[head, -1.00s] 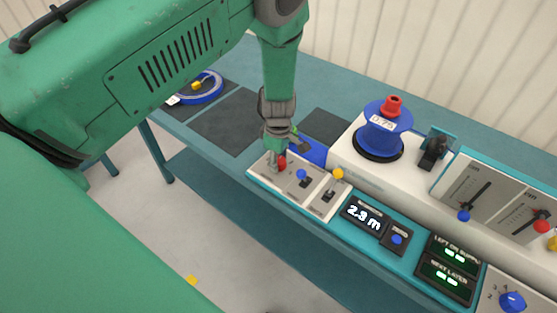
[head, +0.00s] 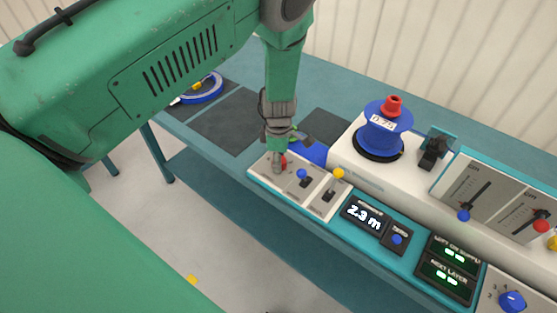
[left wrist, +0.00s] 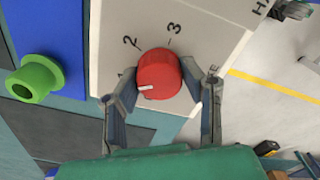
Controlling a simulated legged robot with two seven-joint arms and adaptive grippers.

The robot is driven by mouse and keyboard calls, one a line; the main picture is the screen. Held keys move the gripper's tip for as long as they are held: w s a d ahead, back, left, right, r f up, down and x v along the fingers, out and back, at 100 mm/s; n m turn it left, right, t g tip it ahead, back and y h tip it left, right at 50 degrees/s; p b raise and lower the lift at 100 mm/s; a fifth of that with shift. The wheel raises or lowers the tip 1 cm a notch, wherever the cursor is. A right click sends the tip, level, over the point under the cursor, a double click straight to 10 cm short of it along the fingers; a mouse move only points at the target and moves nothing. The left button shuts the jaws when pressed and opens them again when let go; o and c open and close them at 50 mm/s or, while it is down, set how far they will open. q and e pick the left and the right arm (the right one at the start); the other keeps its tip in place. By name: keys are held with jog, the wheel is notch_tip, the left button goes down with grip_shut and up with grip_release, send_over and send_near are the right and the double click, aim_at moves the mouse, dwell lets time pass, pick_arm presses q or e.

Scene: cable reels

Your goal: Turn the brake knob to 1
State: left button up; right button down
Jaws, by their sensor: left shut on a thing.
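The red brake knob (left wrist: 165,68) sits on a pale panel in the left wrist view, with printed 2 and 3 beside it. Its white mark points left and slightly down, toward my left finger, away from 2 and 3. My left gripper (head: 278,166) is shut on the knob, one finger on each side. In the head view only a bit of the red knob (head: 284,161) shows beside the fingers. My right gripper is not in view.
Blue-tipped (head: 302,174) and yellow-tipped (head: 338,174) levers stand just right of the knob. A display (head: 364,214) reads 2.3 m. A blue reel (head: 383,130) stands behind. A green ring-shaped part (left wrist: 36,80) is near the knob.

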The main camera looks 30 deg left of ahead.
pick_arm(q)
jog(key=shift+w+d, duration=0.1)
jog(key=shift+d, duration=0.05)
jog(key=o, duration=1.1)
jog(key=shift+o, duration=0.2)
jog(key=shift+w, duration=0.1)
jog(key=shift+r, duration=0.5)
notch_tip(320, 180, up, 11)
jog(key=shift+d, duration=0.1)
